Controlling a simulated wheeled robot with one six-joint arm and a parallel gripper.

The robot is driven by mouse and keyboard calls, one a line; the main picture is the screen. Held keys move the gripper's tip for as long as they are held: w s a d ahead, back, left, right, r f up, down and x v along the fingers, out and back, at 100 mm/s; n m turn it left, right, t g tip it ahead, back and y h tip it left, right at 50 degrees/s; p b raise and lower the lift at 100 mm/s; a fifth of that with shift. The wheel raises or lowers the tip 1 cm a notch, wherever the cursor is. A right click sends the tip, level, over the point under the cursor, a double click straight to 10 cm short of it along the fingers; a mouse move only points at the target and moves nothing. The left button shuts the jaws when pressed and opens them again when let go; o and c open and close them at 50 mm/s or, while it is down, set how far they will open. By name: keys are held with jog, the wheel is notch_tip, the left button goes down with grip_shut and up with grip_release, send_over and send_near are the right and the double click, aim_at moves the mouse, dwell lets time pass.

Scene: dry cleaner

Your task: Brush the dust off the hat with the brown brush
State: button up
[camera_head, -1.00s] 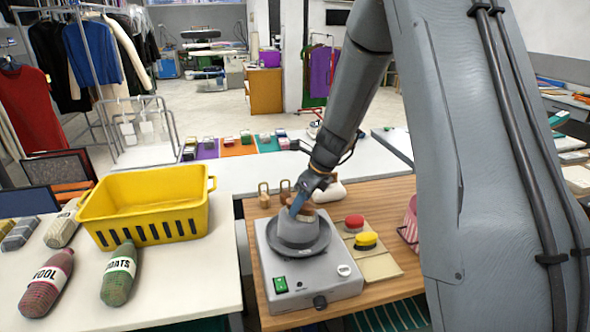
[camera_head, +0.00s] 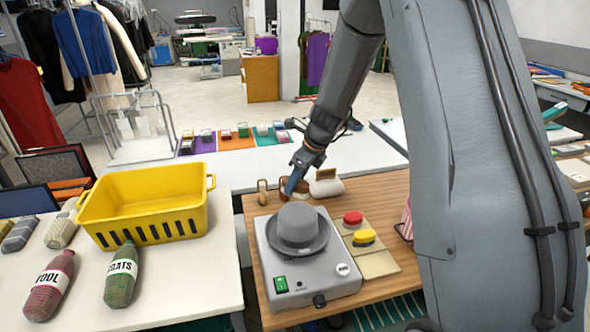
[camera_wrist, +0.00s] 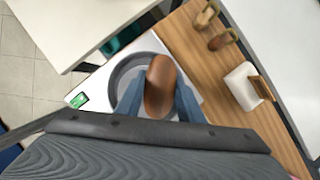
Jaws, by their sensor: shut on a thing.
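A grey hat (camera_head: 298,226) with a round crown and wide brim sits on the grey machine (camera_head: 327,283) on the wooden table. My gripper (camera_head: 291,187), with blue fingers, is above and behind the hat in the head view, apart from it. It is shut on the brown brush (camera_wrist: 160,86), which lies between the fingertips in the wrist view. The brush hides much of the hat there; part of the brim (camera_wrist: 124,78) shows around it. In the head view the brush is mostly hidden by the finger. Dust on the hat is too small to tell.
Small wooden-handled items (camera_head: 262,192) and a white block with a wooden handle (camera_head: 326,184) stand behind the machine. A red button (camera_head: 353,217) and a yellow button (camera_head: 364,236) are at its right. A yellow basket (camera_head: 145,195) stands on the left table.

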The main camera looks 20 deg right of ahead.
jog(key=shift+r, duration=1.75)
jog(key=shift+s, duration=0.1)
